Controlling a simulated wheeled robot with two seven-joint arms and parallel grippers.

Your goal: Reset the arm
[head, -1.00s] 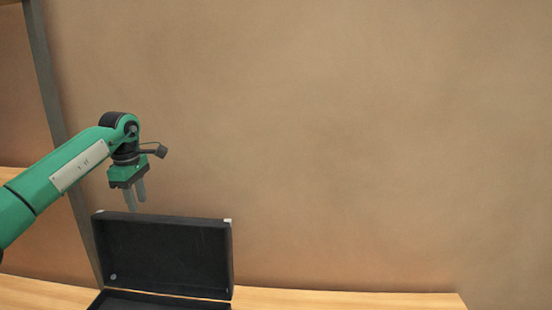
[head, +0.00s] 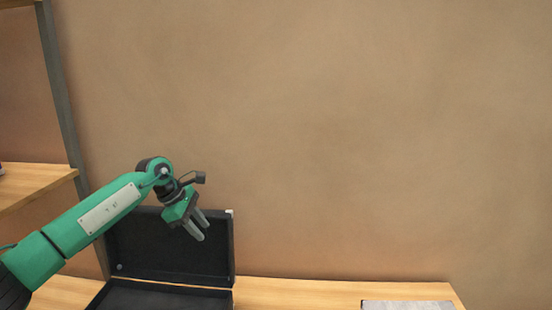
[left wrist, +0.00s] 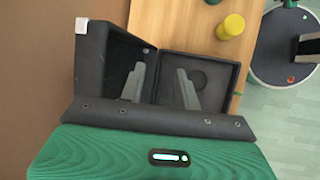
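My left gripper (head: 205,229) is tilted, its fingers pointing down and right, in front of the raised lid of a black open case (head: 135,240) in the head view. In the left wrist view the two grey fingers (left wrist: 160,88) stand apart with nothing between them, so it is open and empty. The case (left wrist: 215,72) shows beyond the fingers in that view, lid up and its visible inside empty. My right gripper is in neither view.
The case stands on a wooden table (head: 290,293) against a brown wall. A grey flat-topped thing (head: 408,304) is at the table's right. A yellow cylinder (left wrist: 231,25) stands near the case. A wooden shelf (head: 35,182) is at the left. Space above the table's middle is clear.

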